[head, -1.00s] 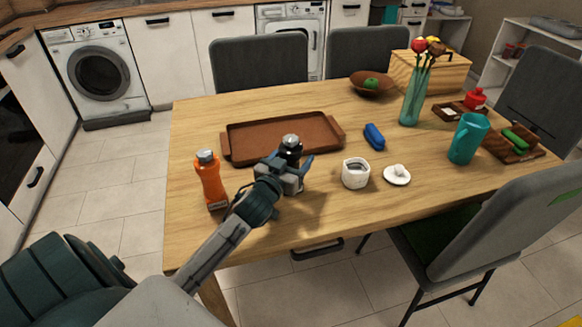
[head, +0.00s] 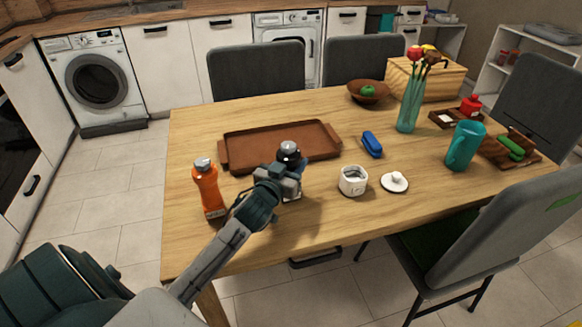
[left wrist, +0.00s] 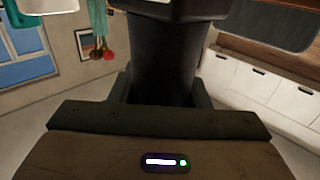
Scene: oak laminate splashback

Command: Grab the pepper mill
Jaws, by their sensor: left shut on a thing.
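The pepper mill (head: 289,153) is dark with a shiny rounded top, in front of the brown tray on the wooden table. In the left wrist view the mill's dark body (left wrist: 165,60) stands between the two fingers (left wrist: 160,90). I cannot tell whether its base touches the table. My right gripper is not in view.
An orange bottle (head: 208,188) stands close left of my gripper. The brown tray (head: 235,152) lies behind the mill. A white jar (head: 353,181), its lid (head: 394,182) and a blue object (head: 372,144) lie to the right. The front table edge is close.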

